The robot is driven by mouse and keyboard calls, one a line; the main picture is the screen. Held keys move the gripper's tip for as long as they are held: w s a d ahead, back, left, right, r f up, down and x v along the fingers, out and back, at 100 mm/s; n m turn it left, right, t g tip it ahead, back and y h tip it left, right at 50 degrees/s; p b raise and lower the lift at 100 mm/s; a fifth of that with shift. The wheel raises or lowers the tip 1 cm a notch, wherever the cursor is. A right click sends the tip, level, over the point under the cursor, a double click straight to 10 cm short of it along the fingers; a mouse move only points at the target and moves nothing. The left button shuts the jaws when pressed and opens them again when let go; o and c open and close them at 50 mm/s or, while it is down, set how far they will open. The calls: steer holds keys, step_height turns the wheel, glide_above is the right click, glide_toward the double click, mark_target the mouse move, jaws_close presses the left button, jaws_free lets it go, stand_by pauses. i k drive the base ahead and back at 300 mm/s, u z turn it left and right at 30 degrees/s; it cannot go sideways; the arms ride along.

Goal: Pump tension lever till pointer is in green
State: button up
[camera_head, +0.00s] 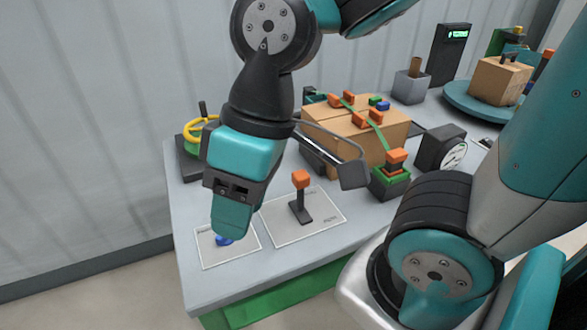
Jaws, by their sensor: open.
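An orange-topped black lever (299,198) stands upright on a white labelled plate on the grey table; its label is too small to read. An orange and green block (392,175) sits at the end of a green strap (375,133) that runs over a cardboard box. Beside it is a black gauge (440,150) with a white dial; its pointer and any green zone are too small to read. My gripper (231,222) points down to the left of the lever, apart from it. It is open, seen side-on, above a blue button (223,240) that it partly hides.
A yellow handwheel (196,134) stands at the table's left back. The cardboard box (318,113) carries orange and blue pieces. A teal turntable (462,102) with another box is at the back right. My arm covers the right front. Table front edge is clear.

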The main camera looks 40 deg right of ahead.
mark_target(301, 179)
steer(key=z, duration=2.3)
steer(key=k, duration=1.1)
steer(key=u, duration=0.3)
